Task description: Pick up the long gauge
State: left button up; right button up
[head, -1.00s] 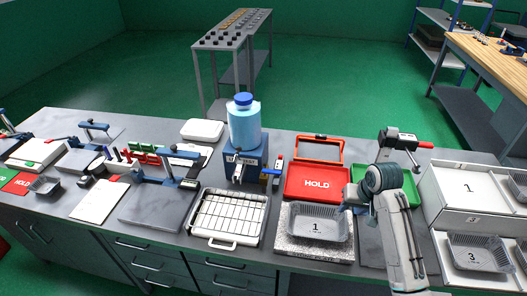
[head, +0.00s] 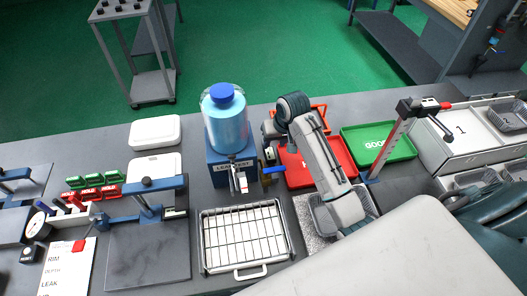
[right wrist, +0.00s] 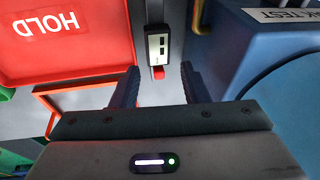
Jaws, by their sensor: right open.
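A slim gauge with a black display body (right wrist: 157,48) and a red end shows in the right wrist view, between my open fingers and a little beyond their tips. I take it for the long gauge. In the head view its dark display (head: 269,154) shows beside the blue leak-test stand, partly hidden by my gripper. My right gripper (right wrist: 159,80) is open and empty, pointing at the gauge. In the head view the right gripper (head: 270,132) is close to the gauge, its fingertips hard to make out. My left gripper is not in view.
The blue leak-test stand (head: 219,178) with a blue bottle (head: 226,120) is close on the left. The red HOLD tray (head: 296,172) lies right, the green tray (head: 397,149) beyond it. A wire rack (head: 245,237) is in front. An upright red-tipped stand (head: 391,148) rises at right.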

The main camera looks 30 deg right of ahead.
aim_at(271, 154)
jog(key=x, duration=0.3)
jog(key=shift+s+d+f+p, duration=0.1)
jog(key=shift+s+p, duration=0.05)
jog(key=shift+p, duration=0.2)
jog(key=shift+w+f+p, duration=0.2)
jog(key=shift+f+p, duration=0.2)
jog(key=shift+f, duration=0.1)
jog(key=p+x, duration=0.1)
jog(key=x, duration=0.2)
jog(key=shift+f+p, duration=0.15)
jog(key=shift+p, duration=0.25)
jog(key=shift+w+f, duration=0.15)
jog(key=shift+f, duration=0.5)
jog(key=c, duration=0.8)
